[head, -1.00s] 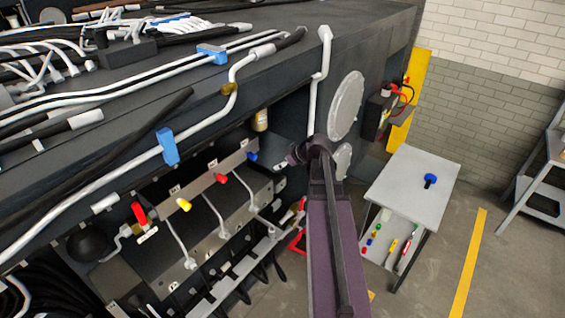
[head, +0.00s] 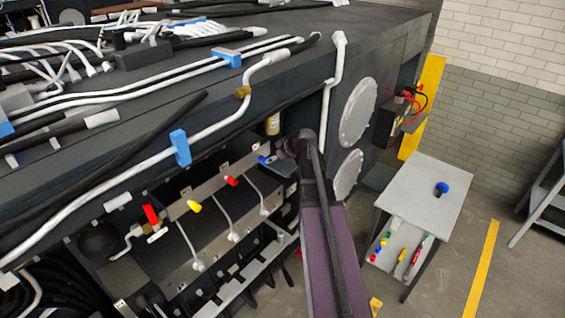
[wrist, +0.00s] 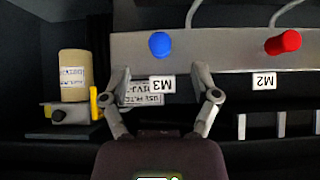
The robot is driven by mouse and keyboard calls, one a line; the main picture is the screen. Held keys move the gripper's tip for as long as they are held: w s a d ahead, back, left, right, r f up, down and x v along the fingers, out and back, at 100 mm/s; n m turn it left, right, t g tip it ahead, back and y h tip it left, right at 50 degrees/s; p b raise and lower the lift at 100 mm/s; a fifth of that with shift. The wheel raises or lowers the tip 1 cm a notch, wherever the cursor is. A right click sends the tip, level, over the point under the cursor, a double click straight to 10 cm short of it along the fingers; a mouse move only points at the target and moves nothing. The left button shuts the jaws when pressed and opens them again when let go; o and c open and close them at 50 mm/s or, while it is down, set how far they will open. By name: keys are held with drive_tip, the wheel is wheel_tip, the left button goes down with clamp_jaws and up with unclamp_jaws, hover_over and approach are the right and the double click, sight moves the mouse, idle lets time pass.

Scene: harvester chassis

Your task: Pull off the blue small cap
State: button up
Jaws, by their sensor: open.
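The blue small cap (head: 264,160) sits at the right end of a row of coloured caps on a grey rail, just left of my gripper (head: 282,153). In the wrist view the blue cap (wrist: 160,44) stands on the rail above a label reading M3. My gripper (wrist: 162,84) is open there, one finger on each side of the cap's line. The fingertips are below the cap in the picture, apart from it, with nothing between them. In the head view my arm hides part of the gripper.
A red cap (wrist: 283,42) above label M2 is right of the blue one. A tan bottle (wrist: 75,76) in a yellow-clamped holder stands left of my gripper. The rail (wrist: 220,50) runs under a dark chassis overhang (head: 225,115). A side table (head: 420,190) holds a larger blue object.

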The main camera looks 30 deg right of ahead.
sight(264, 158)
drive_tip(key=w, duration=0.1)
drive_tip(key=w+a+f+b, duration=0.1)
drive_tip(key=w, duration=0.1)
drive_tip(key=shift+w+a+f, duration=0.15)
drive_tip(key=shift+w+f, duration=0.1)
drive_tip(key=shift+w, duration=0.15)
drive_tip(key=shift+b+x, duration=1.25)
drive_tip(key=shift+x, duration=0.25)
drive_tip(key=shift+a, duration=0.1)
clamp_jaws()
drive_tip(key=shift+s, duration=0.2)
drive_tip(key=shift+s+d, duration=0.35)
drive_tip(key=shift+s, duration=0.45)
drive_tip(key=shift+s+d, duration=0.35)
drive_tip(key=shift+s, duration=0.45)
